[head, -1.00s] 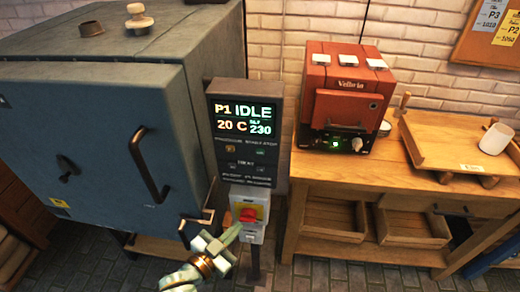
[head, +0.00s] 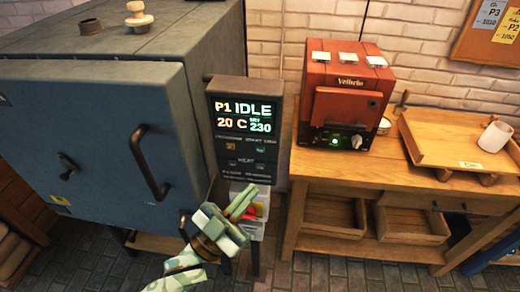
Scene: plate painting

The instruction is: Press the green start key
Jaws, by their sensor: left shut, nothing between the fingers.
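The kiln's dark control panel (head: 240,172) stands beside the blue kiln door. Its display (head: 244,117) reads P1 IDLE, 20 C and SET 230. Below the display are small labelled keys, with an orange key (head: 231,146) at the left. The green start key (head: 259,150) is small and dim to its right. My left gripper (head: 244,204) is shut and empty. Its fingers point up and right, just below the panel's lower edge and well under the keys. It partly hides the red switch (head: 258,210) below the panel. My right gripper is out of view.
The blue kiln (head: 90,120) with its door handle (head: 149,165) fills the left. A wooden bench (head: 345,190) at the right bears a small red oven (head: 345,100) with a lit green light, and a wooden tray (head: 445,145) with a white cup (head: 495,136).

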